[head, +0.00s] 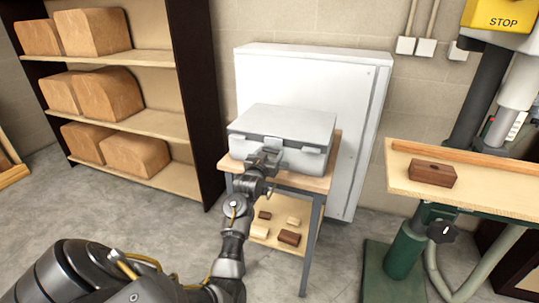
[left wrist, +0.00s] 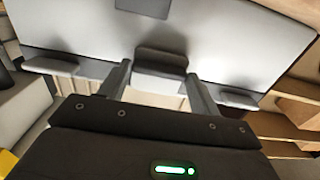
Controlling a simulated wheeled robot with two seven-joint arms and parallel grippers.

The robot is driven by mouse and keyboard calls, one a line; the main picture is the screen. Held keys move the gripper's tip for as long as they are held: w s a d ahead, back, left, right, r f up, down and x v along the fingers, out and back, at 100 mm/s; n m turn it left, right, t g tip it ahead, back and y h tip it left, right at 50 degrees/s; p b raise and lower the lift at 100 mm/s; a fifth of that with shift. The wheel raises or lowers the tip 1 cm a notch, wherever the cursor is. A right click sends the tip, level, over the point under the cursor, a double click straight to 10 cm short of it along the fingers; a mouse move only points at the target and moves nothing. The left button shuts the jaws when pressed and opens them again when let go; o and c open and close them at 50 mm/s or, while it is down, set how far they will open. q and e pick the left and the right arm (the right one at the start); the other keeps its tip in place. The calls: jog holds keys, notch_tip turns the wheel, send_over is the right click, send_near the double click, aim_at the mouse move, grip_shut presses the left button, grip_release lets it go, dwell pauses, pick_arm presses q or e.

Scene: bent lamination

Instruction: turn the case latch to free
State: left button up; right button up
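A closed light grey case (head: 285,122) lies on a small wooden-topped stand (head: 322,180) in the head view. My left gripper (head: 266,160) is at the middle of the case's front side. In the left wrist view the case (left wrist: 225,35) fills the upper part, with a grey latch (left wrist: 158,72) at the middle of its edge. My left gripper's two fingers (left wrist: 160,85) stand apart, one on each side of this latch. Contact is not clear. Two smaller side catches (left wrist: 50,65) (left wrist: 238,98) flank it. My right gripper is not in view.
A tall white cabinet (head: 350,100) stands close behind the stand. A shelf unit (head: 125,120) with wooden blocks is at left. A drill press table (head: 480,195) with a brown block (head: 432,173) is at right. Small blocks (head: 289,238) lie on the stand's lower shelf.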

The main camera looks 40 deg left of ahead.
aim_at(267, 143)
pick_arm(q)
jog(key=c, duration=0.5)
jog(key=shift+o, duration=0.2)
jog(key=m, duration=0.1)
jog(key=m+p, duration=0.1)
jog(key=m, duration=0.1)
jog(key=shift+s+a+r, duration=0.1)
jog(key=shift+a+r, duration=0.05)
jog(key=shift+a, duration=0.2)
jog(key=m, duration=0.1)
jog(key=m+p, duration=0.1)
jog(key=m, duration=0.2)
jog(key=shift+s+a+r+p, duration=0.15)
jog(key=shift+a+p, duration=0.15)
jog(key=m, duration=0.2)
jog(key=m+p, duration=0.1)
jog(key=m, duration=0.2)
jog(key=shift+s+a+r+m+p, duration=0.1)
jog(key=shift+a+r+m+p, duration=0.2)
jog(key=shift+r+p, duration=0.1)
jog(key=m, duration=0.1)
jog(key=m+p, duration=0.1)
jog(key=m, duration=0.1)
jog(key=shift+a+r, duration=0.15)
jog(key=shift+r, duration=0.15)
jog(key=shift+r+m+p, duration=0.15)
jog(key=shift+m+p, duration=0.15)
jog(key=shift+m, duration=0.9)
